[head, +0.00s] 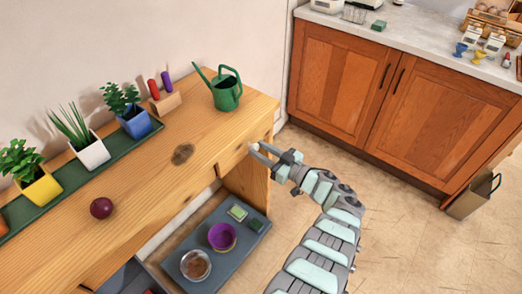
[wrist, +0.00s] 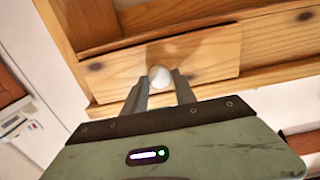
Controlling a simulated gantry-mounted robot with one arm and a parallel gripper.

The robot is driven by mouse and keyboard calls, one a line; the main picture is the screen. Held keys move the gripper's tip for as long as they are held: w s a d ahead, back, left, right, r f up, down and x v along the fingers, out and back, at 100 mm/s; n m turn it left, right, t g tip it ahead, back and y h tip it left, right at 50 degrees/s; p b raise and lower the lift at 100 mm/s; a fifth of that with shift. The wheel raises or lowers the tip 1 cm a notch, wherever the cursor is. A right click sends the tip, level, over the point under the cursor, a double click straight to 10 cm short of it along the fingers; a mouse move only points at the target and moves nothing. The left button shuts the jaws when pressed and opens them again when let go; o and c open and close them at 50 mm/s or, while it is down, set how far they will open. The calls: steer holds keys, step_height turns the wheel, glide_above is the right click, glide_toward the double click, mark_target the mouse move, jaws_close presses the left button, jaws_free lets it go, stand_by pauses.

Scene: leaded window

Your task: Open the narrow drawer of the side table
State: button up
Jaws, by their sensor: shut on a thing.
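The side table (head: 150,178) is a light wooden bench along the wall. Its narrow drawer (head: 232,158) is at the right end of the front, under the top. In the wrist view, the plain wooden drawer front (wrist: 205,58) has a round white knob (wrist: 160,77). My gripper (head: 259,150) reaches the drawer from the right. Its two fingers are shut on the knob, one on each side, and it also shows in the wrist view (wrist: 158,92). The drawer front looks close to the table frame; I cannot tell whether there is a gap.
A green watering can (head: 226,90), potted plants (head: 76,135) and a dark red ball (head: 101,207) stand on the tabletop. A low grey tray (head: 190,247) holds bowls beneath. A wooden cabinet (head: 345,85) stands behind right.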

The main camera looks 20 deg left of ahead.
jaws_close()
stand_by(0.8)
